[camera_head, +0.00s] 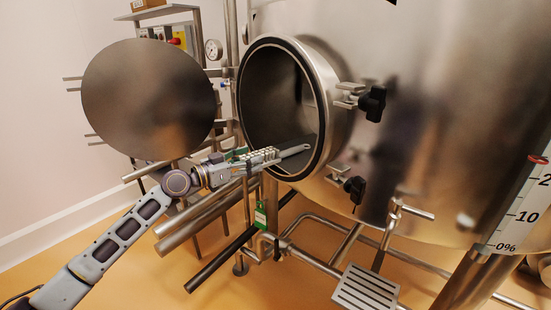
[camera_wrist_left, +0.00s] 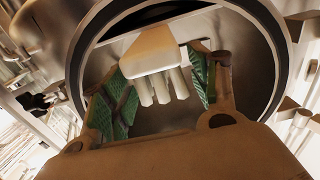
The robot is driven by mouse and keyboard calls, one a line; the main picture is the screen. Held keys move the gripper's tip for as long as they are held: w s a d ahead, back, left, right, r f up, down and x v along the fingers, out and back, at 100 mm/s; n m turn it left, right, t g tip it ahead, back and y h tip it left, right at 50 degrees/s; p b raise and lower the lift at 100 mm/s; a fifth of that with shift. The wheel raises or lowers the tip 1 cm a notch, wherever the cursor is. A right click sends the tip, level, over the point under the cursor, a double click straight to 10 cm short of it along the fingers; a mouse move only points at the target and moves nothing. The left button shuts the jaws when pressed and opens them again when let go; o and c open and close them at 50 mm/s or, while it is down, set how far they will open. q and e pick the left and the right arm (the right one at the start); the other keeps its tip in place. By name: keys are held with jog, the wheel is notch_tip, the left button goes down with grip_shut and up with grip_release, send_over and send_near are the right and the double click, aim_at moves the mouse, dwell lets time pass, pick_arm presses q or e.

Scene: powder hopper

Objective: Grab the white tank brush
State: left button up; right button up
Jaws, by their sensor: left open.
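My left gripper (camera_head: 243,157) is at the bristle end in the head view. In the left wrist view its green-padded fingers (camera_wrist_left: 155,90) stand open on either side of the brush. Whether a pad touches the brush is unclear. My right gripper is not in view.
A round steel door (camera_head: 148,98) stands open at the left, above my left arm. Black clamp knobs (camera_head: 372,102) stick out at the right. Steel pipes (camera_head: 325,262) and a slotted plate (camera_head: 365,290) lie below.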

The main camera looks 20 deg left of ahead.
aim_at(260, 152)
pick_arm(q)
jog(key=shift+w+d+r, duration=0.15)
jog(key=shift+w+d, duration=0.05)
jog(key=shift+w, duration=0.15)
jog(key=shift+p+x, duration=0.7)
jog(key=shift+x, duration=0.5)
jog(key=shift+w+d+r, duration=0.1)
jog(key=shift+w+d, duration=0.05)
jog(key=shift+w, duration=0.15)
jog(key=shift+w+d, duration=0.3)
jog(key=shift+w, duration=0.1)
jog(key=shift+w+d, duration=0.1)
jog(key=shift+c, duration=0.3)
jog(key=c, duration=0.9)
jog(key=shift+c, duration=1.1)
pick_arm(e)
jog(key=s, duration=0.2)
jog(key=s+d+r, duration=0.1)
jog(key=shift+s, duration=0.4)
